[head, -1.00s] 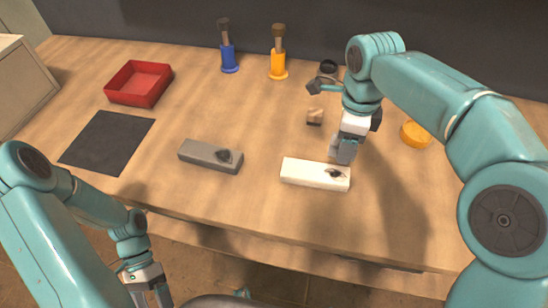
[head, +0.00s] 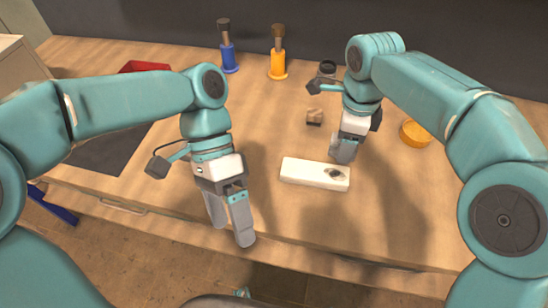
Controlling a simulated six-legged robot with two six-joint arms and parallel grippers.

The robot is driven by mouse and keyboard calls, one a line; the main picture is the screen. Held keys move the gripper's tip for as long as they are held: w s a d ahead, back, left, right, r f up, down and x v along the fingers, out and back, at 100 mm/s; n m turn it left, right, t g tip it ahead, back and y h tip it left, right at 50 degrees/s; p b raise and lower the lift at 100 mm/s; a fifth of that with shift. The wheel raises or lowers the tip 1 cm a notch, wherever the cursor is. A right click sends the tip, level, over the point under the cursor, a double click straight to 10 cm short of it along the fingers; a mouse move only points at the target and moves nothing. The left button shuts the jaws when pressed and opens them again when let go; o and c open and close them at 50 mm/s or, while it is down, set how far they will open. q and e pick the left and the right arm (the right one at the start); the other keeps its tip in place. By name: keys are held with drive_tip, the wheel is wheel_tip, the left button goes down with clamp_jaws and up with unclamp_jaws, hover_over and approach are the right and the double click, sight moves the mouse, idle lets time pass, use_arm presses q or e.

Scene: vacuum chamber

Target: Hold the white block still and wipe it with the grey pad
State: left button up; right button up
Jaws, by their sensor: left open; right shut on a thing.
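The white block (head: 305,171) lies on the table in the middle, with a dark smudge (head: 335,174) near its right end. My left gripper (head: 231,234) hangs over the front edge of the table, left of and nearer than the white block. It is open and empty, fingers pointing down. My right gripper (head: 344,153) is just behind the white block's right end, shut on a small grey thing that looks like the grey pad. The pad is hard to tell from the grey fingers. I cannot tell whether it touches the block.
A dark mat (head: 105,150) and a red tray (head: 145,66) are partly hidden by my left arm. Blue (head: 228,60) and orange (head: 278,67) handled tools stand at the back. A small wooden piece (head: 314,117) and an orange disc (head: 415,133) lie near my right arm.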

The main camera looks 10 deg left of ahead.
use_arm(q)
drive_tip(key=w+d+f+n+h, duration=0.2)
drive_tip(key=w+n+h, duration=0.1)
drive_tip(key=w+n, duration=0.1)
drive_tip(key=n+t+h, duration=0.6)
drive_tip(key=n+t, duration=0.1)
drive_tip(key=n, duration=1.4)
approach(293, 167)
drive_tip(key=x, duration=0.4)
drive_tip(key=shift+s+d, duration=0.35)
drive_tip(key=shift+s, duration=0.05)
drive_tip(key=shift+w+d+f+n+t, duration=0.1)
drive_tip(key=shift+w+f+n+t, duration=0.1)
drive_tip(key=shift+n+t, duration=0.2)
drive_tip(key=x, duration=0.7)
drive_tip(key=shift+d, duration=0.1)
drive_tip(key=c, duration=1.3)
